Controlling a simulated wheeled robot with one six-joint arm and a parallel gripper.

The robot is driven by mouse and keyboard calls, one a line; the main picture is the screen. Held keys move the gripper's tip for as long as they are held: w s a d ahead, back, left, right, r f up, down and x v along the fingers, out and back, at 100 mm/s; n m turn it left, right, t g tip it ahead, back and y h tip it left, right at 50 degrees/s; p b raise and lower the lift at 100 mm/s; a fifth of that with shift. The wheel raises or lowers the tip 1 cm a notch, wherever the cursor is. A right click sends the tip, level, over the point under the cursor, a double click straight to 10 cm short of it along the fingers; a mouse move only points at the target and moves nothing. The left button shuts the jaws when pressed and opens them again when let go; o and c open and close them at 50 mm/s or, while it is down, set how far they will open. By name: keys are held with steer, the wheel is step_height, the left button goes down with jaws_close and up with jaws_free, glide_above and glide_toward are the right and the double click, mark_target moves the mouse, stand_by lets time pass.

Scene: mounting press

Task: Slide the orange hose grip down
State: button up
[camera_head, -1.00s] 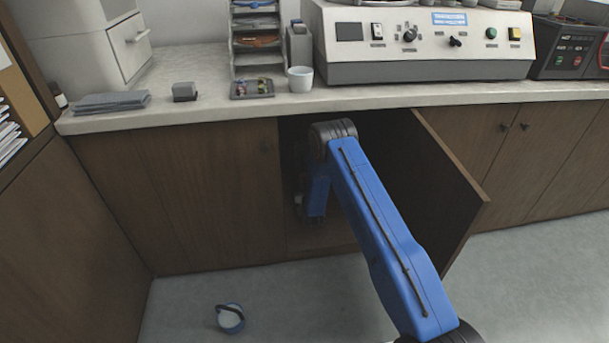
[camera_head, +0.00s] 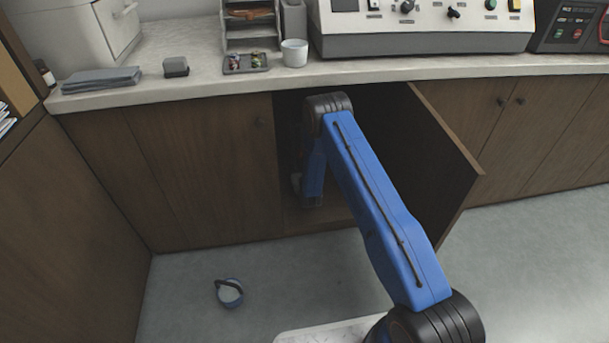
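My blue arm reaches into the open, dark cabinet under the counter. Its far end points down inside the opening. My gripper is not clearly visible; the arm and the cabinet's shadow hide it. The orange hose grip is not visible in this view.
The open cabinet door (camera_head: 437,160) stands out to the right of my arm. A blue-and-white round container with a dark handle (camera_head: 230,293) is on the floor at left. The counter (camera_head: 190,88) overhangs the cabinet, with a white cup (camera_head: 294,54) near its edge.

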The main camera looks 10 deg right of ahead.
steer(key=s, duration=1.4)
steer(key=shift+s, duration=0.4)
